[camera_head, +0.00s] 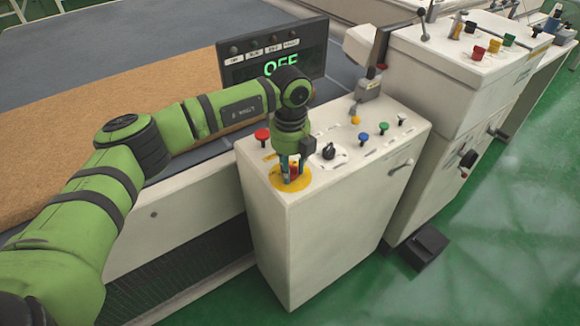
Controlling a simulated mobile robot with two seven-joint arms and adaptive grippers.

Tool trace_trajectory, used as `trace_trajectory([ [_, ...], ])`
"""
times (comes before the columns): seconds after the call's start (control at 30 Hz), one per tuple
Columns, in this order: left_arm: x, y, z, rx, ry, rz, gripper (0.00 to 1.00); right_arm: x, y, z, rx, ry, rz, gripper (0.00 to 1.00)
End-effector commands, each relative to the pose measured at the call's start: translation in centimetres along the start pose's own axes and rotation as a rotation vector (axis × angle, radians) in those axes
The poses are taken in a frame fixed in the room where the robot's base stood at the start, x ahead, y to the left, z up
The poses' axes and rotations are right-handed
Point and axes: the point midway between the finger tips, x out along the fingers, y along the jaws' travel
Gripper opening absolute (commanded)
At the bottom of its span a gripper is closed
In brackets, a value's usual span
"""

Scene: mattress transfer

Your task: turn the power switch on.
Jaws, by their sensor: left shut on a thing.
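My left gripper (291,178) points down onto the near left corner of the white control cabinet. It is shut on a red power switch (294,169), which shows only partly between the fingers. The switch sits on a round yellow plate (304,184). The exact angle of the switch is hidden by the fingers. Behind my arm, a dark display panel (240,74) shows green letters reading OFF, partly covered by my arm. My right gripper is not in view.
The cabinet (330,235) top also bears a red button (262,135), a black knob (328,152), and blue (384,128) and green (362,138) buttons. A taller white cabinet (430,60) stands to the right. A black pedal (425,245) lies on the open green floor (490,250).

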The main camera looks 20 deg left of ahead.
Motion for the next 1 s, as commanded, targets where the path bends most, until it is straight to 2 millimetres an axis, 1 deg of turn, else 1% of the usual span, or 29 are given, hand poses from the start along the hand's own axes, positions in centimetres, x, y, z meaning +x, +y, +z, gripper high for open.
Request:
trace_trajectory([
  [0.03,0.3,0.0,-0.2,0.024,0.007,0.002,0.04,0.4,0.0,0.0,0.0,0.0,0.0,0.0],
  [0.27,0.5,0.0,-0.2,0.174,0.007,0.0,0.04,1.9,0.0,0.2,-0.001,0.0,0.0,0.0],
  [0.6,0.6,0.1,-0.3,0.494,0.01,0.0,0.04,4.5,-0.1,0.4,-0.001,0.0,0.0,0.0],
  [1.0,0.6,0.2,-0.3,0.873,0.014,0.001,0.04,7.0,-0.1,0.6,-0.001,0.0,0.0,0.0],
])
